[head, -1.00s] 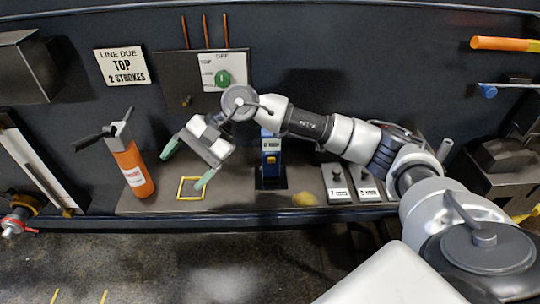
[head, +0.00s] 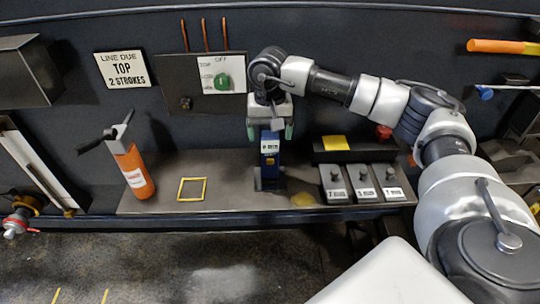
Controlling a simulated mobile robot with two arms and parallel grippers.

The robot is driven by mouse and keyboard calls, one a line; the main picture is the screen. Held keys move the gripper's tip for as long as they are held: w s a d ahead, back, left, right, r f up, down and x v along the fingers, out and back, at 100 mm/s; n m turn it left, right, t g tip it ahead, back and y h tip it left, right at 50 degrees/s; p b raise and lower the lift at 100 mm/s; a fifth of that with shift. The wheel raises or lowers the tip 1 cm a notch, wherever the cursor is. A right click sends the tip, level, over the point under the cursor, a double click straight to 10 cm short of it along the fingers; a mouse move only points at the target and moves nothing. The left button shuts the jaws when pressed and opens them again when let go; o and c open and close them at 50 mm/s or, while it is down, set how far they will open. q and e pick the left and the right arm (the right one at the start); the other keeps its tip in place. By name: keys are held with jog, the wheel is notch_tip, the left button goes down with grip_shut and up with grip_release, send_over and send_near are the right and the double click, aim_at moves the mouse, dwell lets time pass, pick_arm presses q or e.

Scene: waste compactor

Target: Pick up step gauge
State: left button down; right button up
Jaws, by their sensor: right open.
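A blue upright block with a white label and a yellow patch, which looks like the step gauge (head: 270,162), stands in a dark holder on the shelf. My right gripper (head: 270,132) is open and points down at its top. Its two green-tipped fingers are on either side of the block's upper end. I cannot tell whether they touch it. My left gripper is not in view.
An orange bottle-like tool (head: 135,172) stands left on the shelf (head: 232,192), beside an empty yellow square outline (head: 191,189). Several grey labelled blocks with knobs (head: 364,184) sit at right. A panel with a green knob (head: 222,81) is behind.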

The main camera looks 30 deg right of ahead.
aim_at(270, 144)
notch_tip(270, 144, down, 4)
jog(key=shift+s+r+p, duration=0.15)
jog(key=shift+p, duration=0.5)
jog(key=shift+f, duration=0.35)
jog(key=shift+c, duration=0.3)
jog(key=c, duration=1.1)
jog(key=shift+o, duration=0.2)
jog(key=shift+r, duration=0.15)
